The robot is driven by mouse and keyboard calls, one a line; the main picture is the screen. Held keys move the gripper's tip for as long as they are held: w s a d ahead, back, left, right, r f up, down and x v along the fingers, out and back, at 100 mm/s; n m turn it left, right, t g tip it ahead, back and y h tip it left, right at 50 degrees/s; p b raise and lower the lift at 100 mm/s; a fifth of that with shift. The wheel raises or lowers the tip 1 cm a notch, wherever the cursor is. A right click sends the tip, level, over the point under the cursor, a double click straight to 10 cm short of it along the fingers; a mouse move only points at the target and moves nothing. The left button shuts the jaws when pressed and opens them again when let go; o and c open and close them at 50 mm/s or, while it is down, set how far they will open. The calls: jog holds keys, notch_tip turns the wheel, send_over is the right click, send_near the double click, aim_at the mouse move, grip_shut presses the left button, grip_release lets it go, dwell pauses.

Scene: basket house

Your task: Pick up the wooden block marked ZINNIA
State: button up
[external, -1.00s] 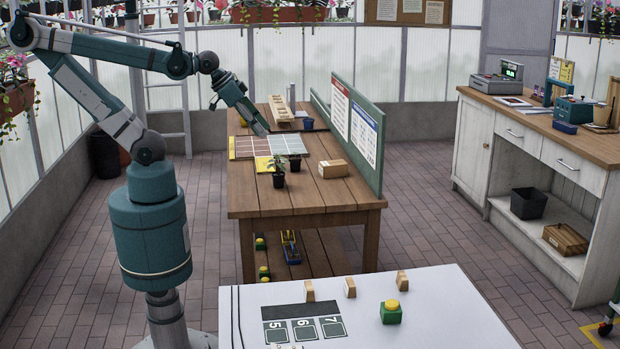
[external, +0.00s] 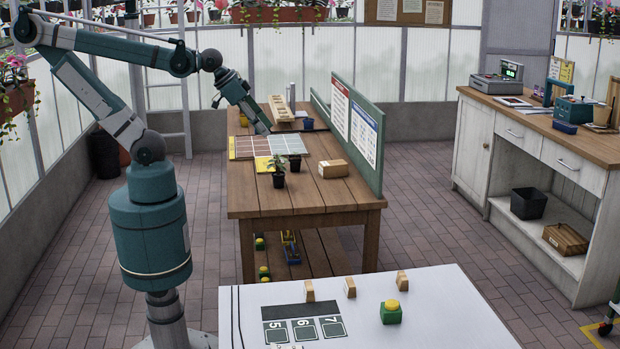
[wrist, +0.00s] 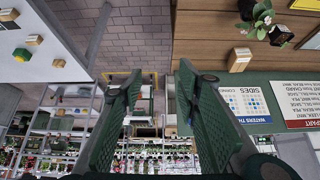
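Three small wooden blocks stand apart on the white table in the external view: a left one (external: 309,290), a middle one (external: 350,287) and a right one (external: 402,281). No ZINNIA mark is readable on any of them. In the wrist view two small blocks show at the upper left, one (wrist: 34,39) near a green block with a yellow top (wrist: 22,54). A larger wooden block (external: 333,168) lies on the brown workbench, also in the wrist view (wrist: 239,59); no lettering shows on it. My gripper (external: 264,129) is over the bench's left side. Its fingers (wrist: 158,82) are spread and empty.
The brown workbench (external: 300,200) carries potted plants (external: 278,178), a coloured grid board (external: 262,146) and a wooden rack (external: 281,108). A green upright panel (external: 373,180) edges its right side. The white table (external: 450,315) has numbered squares (external: 304,330) and a green block with a yellow top (external: 390,312).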

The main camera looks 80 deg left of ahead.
jog(key=w+d+r+m+g, duration=0.2)
jog(key=w+d+m, duration=0.2)
jog(key=w+d, duration=0.5)
jog(key=w+d+r+m+g, duration=0.1)
jog(key=w+d+m, duration=0.2)
jog(key=w+d, duration=0.55)
jog(key=m+g, duration=0.4)
jog(key=m, duration=0.7)
send_over(403, 275)
jog(key=f, duration=2.6)
jog(key=shift+a+f, duration=0.1)
jog(key=shift+a, duration=0.25)
jog(key=shift+s+d+f+m, duration=0.1)
jog(key=shift+d+f+m, duration=0.15)
jog(key=shift+f+m, duration=0.05)
jog(key=shift+f, duration=1.3)
